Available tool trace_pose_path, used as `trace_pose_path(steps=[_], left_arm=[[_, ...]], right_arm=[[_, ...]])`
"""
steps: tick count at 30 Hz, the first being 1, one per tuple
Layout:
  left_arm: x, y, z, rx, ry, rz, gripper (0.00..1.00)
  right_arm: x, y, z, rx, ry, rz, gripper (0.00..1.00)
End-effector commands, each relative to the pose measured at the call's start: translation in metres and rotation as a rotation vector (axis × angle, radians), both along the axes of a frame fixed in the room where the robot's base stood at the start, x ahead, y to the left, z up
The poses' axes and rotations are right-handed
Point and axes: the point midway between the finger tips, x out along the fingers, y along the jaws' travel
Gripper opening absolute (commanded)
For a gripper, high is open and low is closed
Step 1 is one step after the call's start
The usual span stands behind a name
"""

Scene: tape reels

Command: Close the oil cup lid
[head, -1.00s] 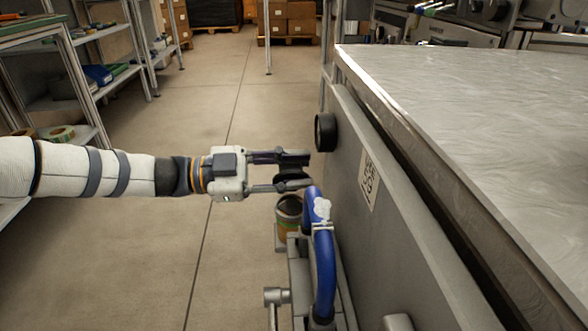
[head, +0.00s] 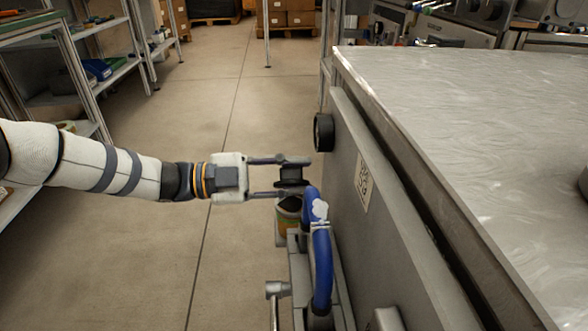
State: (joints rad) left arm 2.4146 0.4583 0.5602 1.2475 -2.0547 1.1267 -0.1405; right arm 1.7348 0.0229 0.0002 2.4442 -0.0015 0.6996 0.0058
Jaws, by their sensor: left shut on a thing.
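My left gripper (head: 291,175) reaches in from the left just above the cup. Its two fingers are shut on a dark round lid (head: 290,174), held between the fingertips over the cup and apart from its rim as far as I can see. My right gripper is not in view.
The blue hose (head: 322,262) rises close to the cup on its right. A black round knob (head: 324,132) sticks out of the grey panel (head: 385,215). The floor (head: 240,260) to the left is clear; shelves (head: 110,75) stand at the far left.

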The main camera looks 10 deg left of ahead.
Motion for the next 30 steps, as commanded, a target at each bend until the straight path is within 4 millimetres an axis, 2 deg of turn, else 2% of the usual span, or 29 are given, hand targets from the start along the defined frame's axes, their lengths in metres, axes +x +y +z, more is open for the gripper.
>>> trace_pose_path(steps=[15, 30], left_arm=[[-0.0051, -0.0002, -0.0015, 0.03, -0.164, 0.005, 0.0], [-0.0083, -0.0011, -0.004, 0.048, -0.255, 0.005, 0.0]], right_arm=[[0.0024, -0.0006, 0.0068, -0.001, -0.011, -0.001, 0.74], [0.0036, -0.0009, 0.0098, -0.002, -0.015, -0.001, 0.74]])
